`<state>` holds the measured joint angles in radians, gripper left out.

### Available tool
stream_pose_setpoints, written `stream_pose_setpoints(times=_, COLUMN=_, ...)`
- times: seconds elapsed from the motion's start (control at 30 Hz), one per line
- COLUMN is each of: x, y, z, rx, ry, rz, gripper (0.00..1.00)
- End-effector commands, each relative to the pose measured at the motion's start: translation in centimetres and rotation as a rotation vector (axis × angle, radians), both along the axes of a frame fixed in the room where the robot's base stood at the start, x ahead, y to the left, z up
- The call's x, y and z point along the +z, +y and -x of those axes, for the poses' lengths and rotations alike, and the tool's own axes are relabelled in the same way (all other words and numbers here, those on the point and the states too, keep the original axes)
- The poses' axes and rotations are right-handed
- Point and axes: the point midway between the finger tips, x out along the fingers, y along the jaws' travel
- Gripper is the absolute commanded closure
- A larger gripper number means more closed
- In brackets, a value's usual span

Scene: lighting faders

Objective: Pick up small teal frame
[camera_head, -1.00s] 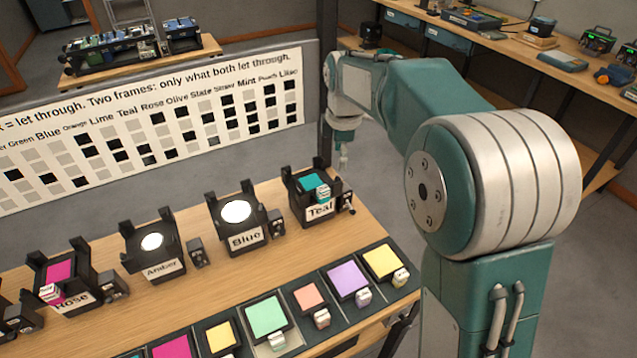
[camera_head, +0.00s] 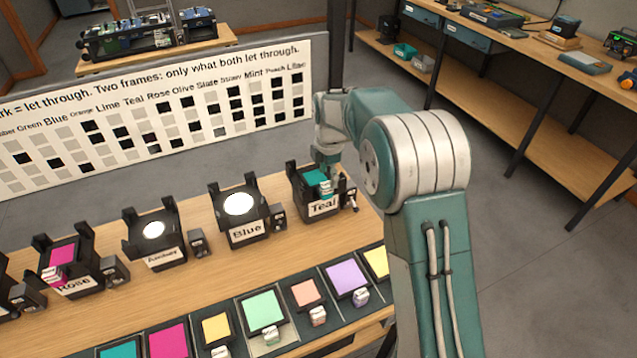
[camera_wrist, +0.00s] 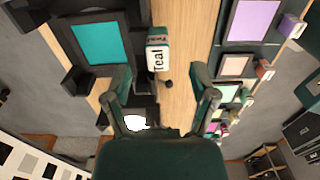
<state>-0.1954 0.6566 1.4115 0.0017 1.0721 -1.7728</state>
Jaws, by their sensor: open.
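A small teal frame (camera_head: 318,179) sits in the black holder labelled Teal (camera_head: 323,206) at the right end of the row. Its teal pane (camera_wrist: 100,43) shows at the upper left of the wrist view. A white tab labelled Teal (camera_wrist: 157,57) stands beside the pane there. My gripper (camera_wrist: 161,72) is open and empty in the wrist view, its two fingers spread to either side below the tab. In the head view my gripper (camera_head: 332,166) is small, just above the holder and partly hidden. I cannot tell whether it touches the tab.
Holders labelled Blue (camera_head: 247,232), Amber (camera_head: 163,259) and Rose (camera_head: 76,289) stand to the left. A front tray holds several coloured frames, including mint (camera_head: 264,313), lilac (camera_head: 346,278) and another teal one (camera_head: 118,350). A chart board (camera_head: 150,120) stands behind the table.

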Motion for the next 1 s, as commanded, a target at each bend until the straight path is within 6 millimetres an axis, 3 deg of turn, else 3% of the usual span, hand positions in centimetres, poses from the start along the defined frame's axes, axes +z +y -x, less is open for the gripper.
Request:
stream_pose_setpoints(times=0.2, x=-3.3, y=0.6, z=-0.1, rx=0.000, ry=0.003, rz=0.002, gripper=0.26)
stream_pose_setpoints(times=0.5, x=-3.8, y=0.6, z=-0.1, rx=0.000, ry=0.000, rz=0.002, gripper=0.26)
stream_pose_setpoints(times=0.67, x=-3.8, y=0.5, z=-0.1, rx=0.000, ry=0.000, rz=0.001, gripper=0.97)
stream_pose_setpoints(times=1.0, x=-3.8, y=0.5, z=-0.1, rx=0.000, ry=0.001, rz=0.002, gripper=1.00)
